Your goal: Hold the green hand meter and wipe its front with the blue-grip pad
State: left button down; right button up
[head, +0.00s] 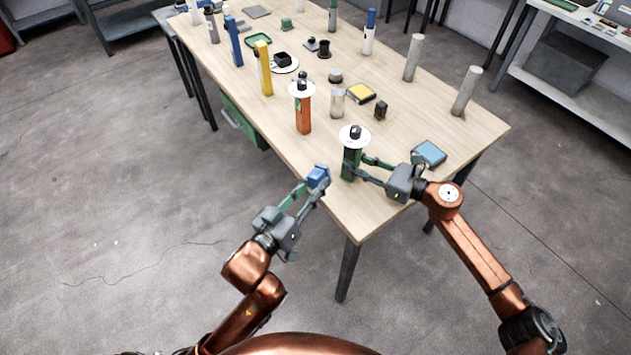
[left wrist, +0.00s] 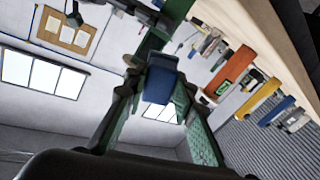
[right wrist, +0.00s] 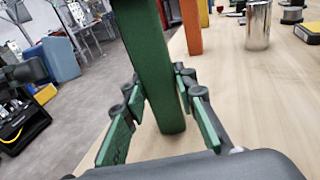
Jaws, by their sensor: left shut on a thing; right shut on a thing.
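The green hand meter (head: 350,165) is a dark green upright bar at the table's near end, with a white disc and dark knob at its top. My right gripper (head: 356,167) is shut on it from the right; the right wrist view shows the green bar (right wrist: 148,60) between the fingers. The blue-grip pad (head: 317,176) is in my left gripper (head: 311,187), which is shut on it just left of the meter, by the table edge. The left wrist view shows the blue grip (left wrist: 161,82) between the fingers. The pad's wiping face is hidden, and I cannot tell whether it touches the meter.
A blue-topped flat box (head: 430,152) lies right of my right gripper. More tools and two grey cylinders (head: 466,92) stand beyond.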

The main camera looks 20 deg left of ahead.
dwell(0.3)
jog(key=o, duration=1)
jog(key=shift+o, duration=0.2)
